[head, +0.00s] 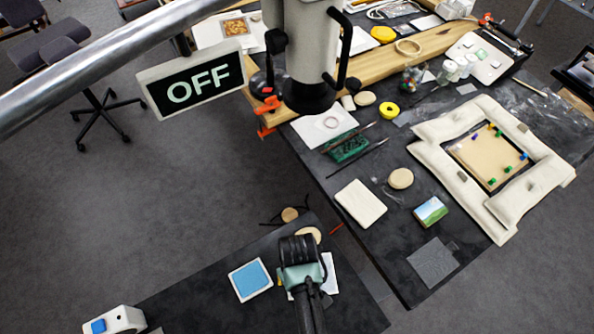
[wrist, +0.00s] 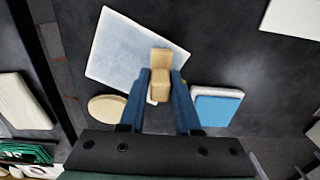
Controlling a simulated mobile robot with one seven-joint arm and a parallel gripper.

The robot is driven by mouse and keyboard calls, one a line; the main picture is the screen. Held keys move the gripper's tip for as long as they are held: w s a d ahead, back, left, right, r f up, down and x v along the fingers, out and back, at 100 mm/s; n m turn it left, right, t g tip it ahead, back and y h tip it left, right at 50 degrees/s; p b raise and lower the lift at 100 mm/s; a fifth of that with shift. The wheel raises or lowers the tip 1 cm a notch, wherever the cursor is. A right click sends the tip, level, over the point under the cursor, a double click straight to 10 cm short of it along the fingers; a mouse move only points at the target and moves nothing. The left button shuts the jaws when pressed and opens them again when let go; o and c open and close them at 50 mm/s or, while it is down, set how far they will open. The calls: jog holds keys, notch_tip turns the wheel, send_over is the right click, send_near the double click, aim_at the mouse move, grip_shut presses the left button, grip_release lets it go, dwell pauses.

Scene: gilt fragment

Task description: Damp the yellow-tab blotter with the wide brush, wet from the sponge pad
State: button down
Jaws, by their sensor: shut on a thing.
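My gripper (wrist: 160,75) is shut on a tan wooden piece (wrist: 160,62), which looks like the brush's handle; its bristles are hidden. In the head view my gripper (head: 299,262) is over the lower dark table, its fingertips hidden. A flat pale blue-white sheet (wrist: 117,45) with a white rim lies beneath the held piece; I cannot tell whether they touch. It shows partly in the head view (head: 329,272). The blue sponge pad (head: 250,279) sits in a white tray left of my gripper, and right in the wrist view (wrist: 216,105).
A round wooden disc (head: 309,235) lies just beyond my gripper. A white slab (head: 360,204) lies on the larger table. Pale cushions (head: 452,122) surround a board with coloured pins (head: 487,155). A white box with a blue button (head: 114,320) stands lower left.

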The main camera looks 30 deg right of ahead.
jog(key=shift+s+a+p, duration=0.25)
jog(key=shift+s+p, duration=0.1)
jog(key=shift+s, duration=0.25)
jog(key=shift+s+a+p, duration=0.2)
jog(key=shift+s+p, duration=0.1)
jog(key=shift+s, duration=0.3)
jog(key=shift+w+d+f+b, duration=0.1)
jog(key=shift+w+d+b, duration=0.15)
jog(key=shift+w, duration=0.25)
jog(key=shift+w+d+r+b, duration=0.15)
jog(key=shift+w+b, duration=0.1)
jog(key=shift+w, duration=0.3)
jog(key=shift+w+d+f+b, duration=0.15)
jog(key=shift+w+d+b, duration=0.1)
jog(key=shift+w, duration=0.25)
jog(key=shift+w+d+b, duration=0.25)
jog(key=shift+w+b, duration=0.05)
jog(key=shift+w, duration=0.45)
jog(key=shift+w+d+b, duration=0.25)
jog(key=shift+w+d, duration=0.05)
jog(key=shift+w, duration=0.4)
jog(key=shift+w+d+b, duration=0.25)
jog(key=shift+w+b, duration=0.05)
jog(key=shift+w, duration=0.45)
jog(key=shift+r, duration=0.2)
notch_tip(320, 180, up, 6)
jog(key=p, duration=0.6)
notch_tip(320, 180, up, 3)
jog(key=p, duration=0.3)
